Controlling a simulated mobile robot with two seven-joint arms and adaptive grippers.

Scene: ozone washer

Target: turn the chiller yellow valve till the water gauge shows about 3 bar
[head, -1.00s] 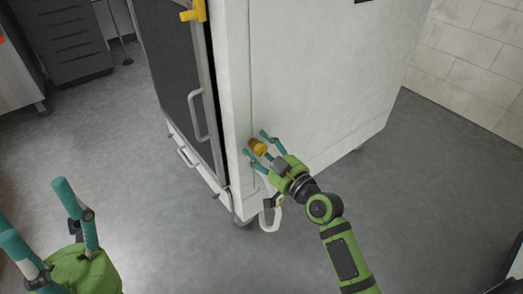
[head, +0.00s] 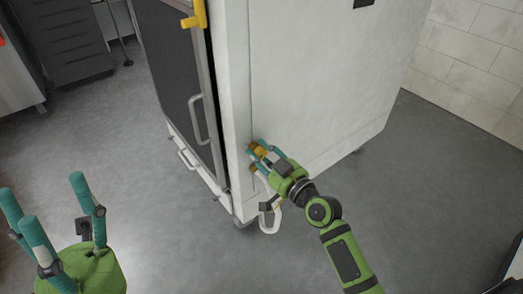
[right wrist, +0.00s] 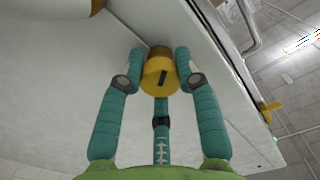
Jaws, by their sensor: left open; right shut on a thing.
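The yellow valve (head: 258,149) is a small round knob low on the side of the white chiller cabinet (head: 310,80), close to its front edge. In the right wrist view the knob (right wrist: 159,73) shows a dark slot mark on its face. My right gripper (head: 262,153) is shut on it, one teal finger on either side; it also shows in the right wrist view (right wrist: 160,66). My left gripper (head: 48,200) is open and empty at the lower left, away from the cabinet. I see no water gauge in these views.
The cabinet's dark front door has a grey handle (head: 197,118) and a yellow fitting (head: 195,15) near the top. A pale loop (head: 269,207) hangs by the cabinet's lower corner. Grey drawers (head: 65,40) stand at the back left. The floor is clear around the cabinet.

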